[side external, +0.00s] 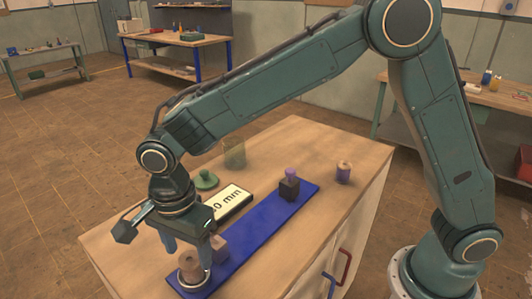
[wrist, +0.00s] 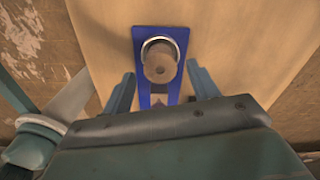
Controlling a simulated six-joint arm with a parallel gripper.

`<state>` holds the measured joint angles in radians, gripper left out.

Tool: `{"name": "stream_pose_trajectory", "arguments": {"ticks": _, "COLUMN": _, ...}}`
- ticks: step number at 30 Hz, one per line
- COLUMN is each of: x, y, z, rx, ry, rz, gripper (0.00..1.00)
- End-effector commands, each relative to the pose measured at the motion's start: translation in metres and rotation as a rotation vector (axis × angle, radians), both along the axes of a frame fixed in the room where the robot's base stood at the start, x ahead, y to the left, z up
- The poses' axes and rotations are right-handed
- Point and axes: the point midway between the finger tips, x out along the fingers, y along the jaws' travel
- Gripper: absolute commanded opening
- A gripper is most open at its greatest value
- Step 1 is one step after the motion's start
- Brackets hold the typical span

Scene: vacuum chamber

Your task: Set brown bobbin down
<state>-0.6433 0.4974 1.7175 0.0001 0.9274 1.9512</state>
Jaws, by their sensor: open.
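The brown bobbin (side external: 190,266) stands upright at the near end of the long blue board (side external: 258,232), and a pale ring shows around its lower part. In the wrist view the bobbin (wrist: 158,63) is seen from above, inside the silvery ring (wrist: 146,44). My gripper (side external: 188,252) is low over that end of the board. The bobbin lies just beyond the fingertips there. Whether its base rests flat is hidden.
A brown block (side external: 218,248) stands close behind the bobbin. A dark block with a purple top (side external: 289,189) is at the board's far end. A display panel (side external: 230,203), green lid (side external: 206,180), clear jar (side external: 234,153) and purple spool (side external: 343,173) stand around.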

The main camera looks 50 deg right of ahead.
Motion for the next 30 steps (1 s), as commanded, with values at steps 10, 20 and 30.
{"name": "stream_pose_trajectory", "arguments": {"ticks": 10, "x": 0.000, "y": 0.000, "z": 0.058, "rx": 0.003, "ry": -0.003, "rz": 0.000, "gripper": 0.60}}
{"name": "stream_pose_trajectory", "arguments": {"ticks": 20, "x": 0.000, "y": 0.000, "z": 0.083, "rx": 0.001, "ry": -0.001, "rz": 0.000, "gripper": 0.60}}
{"name": "stream_pose_trajectory", "arguments": {"ticks": 30, "x": 0.000, "y": 0.000, "z": 0.084, "rx": 0.000, "ry": -0.001, "rz": 0.000, "gripper": 0.60}}
